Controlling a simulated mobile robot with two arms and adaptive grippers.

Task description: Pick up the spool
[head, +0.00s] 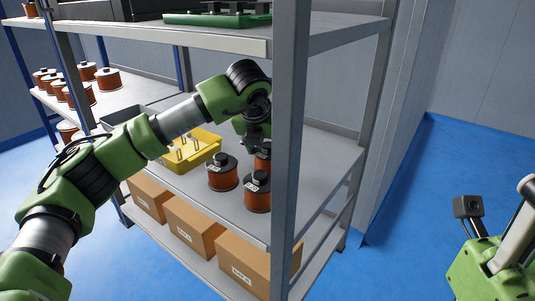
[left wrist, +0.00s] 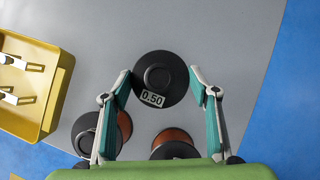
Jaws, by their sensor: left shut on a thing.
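My left gripper (head: 258,142) reaches down onto the middle shelf, partly behind the rack's front post. It is shut on a spool (head: 263,160) with orange-brown winding and black flanges; the post and gripper hide part of it. In the left wrist view, the fingers (left wrist: 160,82) stand on either side of this spool's black top flange (left wrist: 158,72), which bears a label "0.50". Two like spools stand upright near it: one at left (head: 222,174) and one in front (head: 257,194). My right gripper's fingers do not show; only part of that arm is at the lower right.
A yellow bin (head: 205,160) with pale upright parts stands left of the spools. The front post (head: 289,130) and the upper shelf (head: 200,42) are close to my left arm. Cardboard boxes (head: 190,226) fill the lower shelf. More spools (head: 107,80) stand farther left.

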